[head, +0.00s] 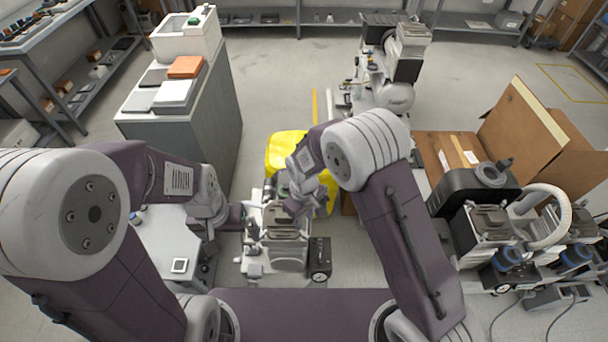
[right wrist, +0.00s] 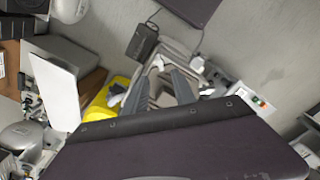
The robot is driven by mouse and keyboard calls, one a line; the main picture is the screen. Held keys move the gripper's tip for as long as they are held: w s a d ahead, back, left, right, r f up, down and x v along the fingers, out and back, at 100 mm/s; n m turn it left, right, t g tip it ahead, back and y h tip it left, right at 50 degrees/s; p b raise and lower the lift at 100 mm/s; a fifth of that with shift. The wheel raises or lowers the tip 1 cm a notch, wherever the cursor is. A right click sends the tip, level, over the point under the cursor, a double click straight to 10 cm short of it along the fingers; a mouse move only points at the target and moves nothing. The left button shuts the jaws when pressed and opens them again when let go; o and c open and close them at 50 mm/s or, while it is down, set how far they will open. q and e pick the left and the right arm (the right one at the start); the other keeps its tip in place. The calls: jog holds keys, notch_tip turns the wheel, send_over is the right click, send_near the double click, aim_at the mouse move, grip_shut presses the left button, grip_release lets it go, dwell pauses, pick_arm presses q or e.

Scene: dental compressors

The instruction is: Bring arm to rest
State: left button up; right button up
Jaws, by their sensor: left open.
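My left arm comes in from the left, and its gripper (head: 254,214) is open beside the compressor (head: 284,245) on the floor in front of me. Its fingertips are hard to make out against the machine. My right arm bends down from the right, and its gripper (head: 306,196) hangs over the same compressor. In the right wrist view the two grey fingers of my right gripper (right wrist: 158,92) stand apart, with nothing clearly held between them. The compressor shows behind and between them, and the wrist housing hides part of the view.
A yellow bin (head: 284,148) stands just behind the compressor. A grey cabinet (head: 205,115) is at left, an open cardboard box (head: 520,130) and another compressor (head: 490,225) at right. A white compressor (head: 385,75) stands farther back. Bare floor (head: 285,70) lies beyond.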

jog(key=w+d+r+m+t, duration=0.2)
jog(key=d+r+m, duration=0.3)
jog(key=d+r, duration=0.7)
jog(key=s+d+f+m, duration=0.1)
jog(key=s+d+m, duration=0.3)
jog(key=s, duration=0.8)
jog(key=shift+s+d+f+g, duration=0.15)
jog(key=shift+d+g, duration=0.25)
jog(key=shift+d, duration=0.7)
jog(key=shift+s, duration=0.15)
